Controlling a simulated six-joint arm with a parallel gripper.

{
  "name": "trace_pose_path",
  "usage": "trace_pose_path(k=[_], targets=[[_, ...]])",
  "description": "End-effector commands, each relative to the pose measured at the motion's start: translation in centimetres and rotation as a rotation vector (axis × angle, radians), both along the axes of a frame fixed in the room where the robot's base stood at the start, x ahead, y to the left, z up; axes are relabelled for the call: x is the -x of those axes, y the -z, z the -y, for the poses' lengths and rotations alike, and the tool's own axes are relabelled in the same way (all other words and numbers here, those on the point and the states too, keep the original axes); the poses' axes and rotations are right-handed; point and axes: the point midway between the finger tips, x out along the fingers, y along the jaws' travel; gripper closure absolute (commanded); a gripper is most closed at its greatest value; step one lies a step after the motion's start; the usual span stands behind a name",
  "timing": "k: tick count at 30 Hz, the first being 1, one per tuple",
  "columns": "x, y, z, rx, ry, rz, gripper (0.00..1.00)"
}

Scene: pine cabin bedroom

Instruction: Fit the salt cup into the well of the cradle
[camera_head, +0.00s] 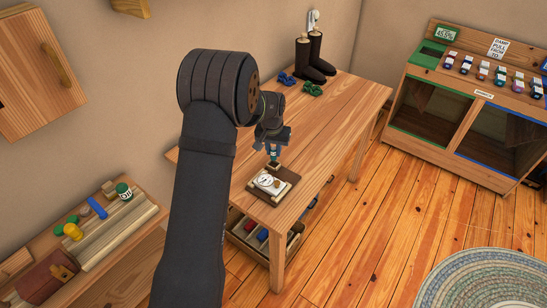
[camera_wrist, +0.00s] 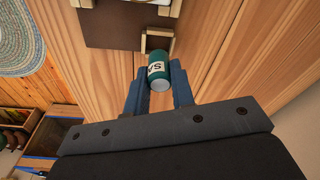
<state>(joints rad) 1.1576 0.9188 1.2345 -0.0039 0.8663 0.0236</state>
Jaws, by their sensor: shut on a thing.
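The salt cup is a small dark green cylinder with a white label (camera_wrist: 158,67) in the wrist view; the letters "SA" show on it. My gripper (camera_wrist: 159,80) is shut on it, with one blue-grey finger on each side. In the head view my gripper (camera_head: 273,147) holds the green cup (camera_head: 273,156) over the far end of a dark board (camera_head: 287,183) on the table. A small pale wooden bracket (camera_wrist: 144,44), apparently the cradle, is just beyond the cup's far end in the wrist view. Its well is not clearly visible, and I cannot tell whether the cup touches it.
A white dial-faced thing (camera_head: 266,183) in a pale frame sits on the board. The wooden table (camera_head: 320,118) is clear around it. Boots (camera_head: 314,57) and blue and green items stand at its back. A shelf with a crate (camera_head: 250,236) is below.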

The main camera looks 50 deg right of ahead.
Motion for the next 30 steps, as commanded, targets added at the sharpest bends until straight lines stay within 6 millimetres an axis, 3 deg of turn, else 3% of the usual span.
trace_pose_path(k=[9,20,21,24,30], targets=[[0.0,3.9,0.0,-0.002,0.000,-0.001,1.00],[0.0,4.2,0.0,-0.001,0.000,0.000,1.00],[0.0,4.3,0.0,-0.001,0.000,0.000,0.76],[0.0,4.2,0.0,0.000,0.000,0.000,0.56],[0.0,4.2,0.0,0.000,0.000,0.000,0.56]])
